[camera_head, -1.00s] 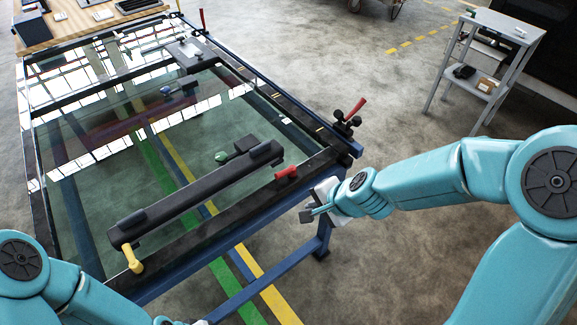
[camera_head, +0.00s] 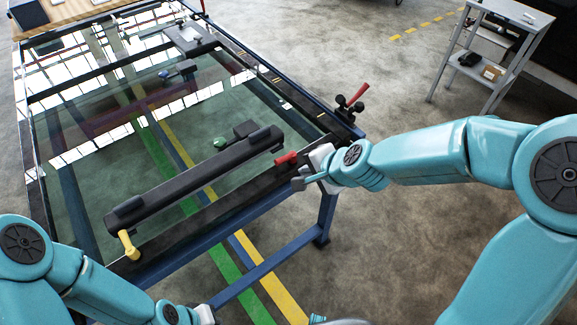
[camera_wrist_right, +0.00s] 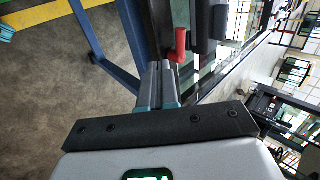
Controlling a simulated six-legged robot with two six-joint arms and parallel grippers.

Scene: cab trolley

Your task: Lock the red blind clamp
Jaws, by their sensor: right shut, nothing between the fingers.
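A short red handle (camera_head: 286,159) sits at the right end of the long black bar (camera_head: 195,180) on the glass-topped frame. It also shows upright just beyond my fingertips in the right wrist view (camera_wrist_right: 180,45). My right gripper (camera_head: 299,180) is shut and empty, just beside and below this handle. In the right wrist view its two grey fingers (camera_wrist_right: 158,85) lie together, with the tips close to the red handle; I cannot tell whether they touch it. Only a pale part of my left gripper (camera_head: 205,314) shows at the bottom edge; its fingers are hidden.
A yellow handle (camera_head: 128,245) is at the bar's left end and a green knob (camera_head: 220,143) behind it. Another red-handled clamp (camera_head: 356,97) stands at the table's right corner. A grey trolley (camera_head: 490,65) stands at the back right. Floor between is clear.

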